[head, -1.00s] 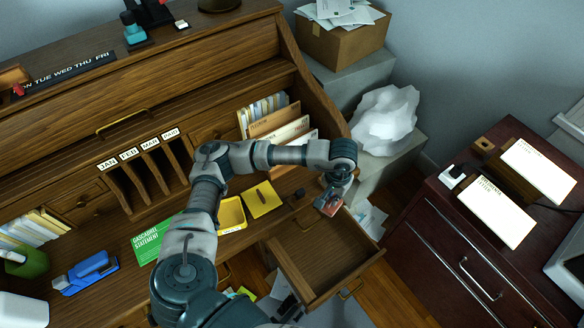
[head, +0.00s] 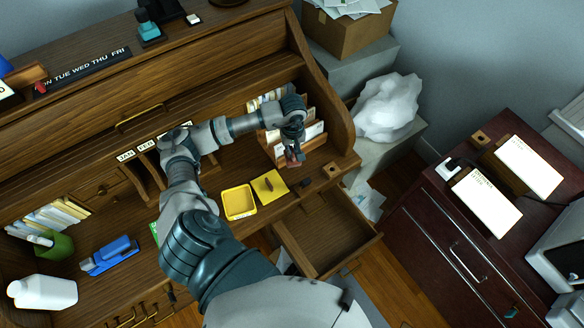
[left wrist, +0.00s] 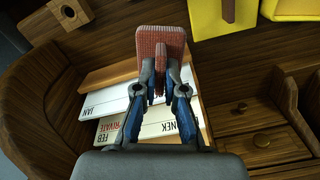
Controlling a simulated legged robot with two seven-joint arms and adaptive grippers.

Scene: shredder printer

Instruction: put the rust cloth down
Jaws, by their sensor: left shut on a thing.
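The rust cloth (left wrist: 160,45) is a small reddish, woven-looking piece, held upright between the fingertips in the left wrist view. It also shows as a small reddish patch in the head view (head: 294,163). My left gripper (head: 295,156) is shut on it, in front of the folder rack at the right end of the wooden desk (head: 215,180). In the left wrist view the gripper's fingers (left wrist: 160,85) pinch the cloth's near part. I cannot tell whether the cloth touches the desk. My right gripper is not in view.
Upright folders (head: 314,132) stand behind the gripper. A yellow tray (head: 239,215) and a yellow note (head: 282,194) with a small brown item lie to its left. An open, empty-looking drawer (head: 318,268) juts out below. A blue stapler (head: 108,262) lies farther left.

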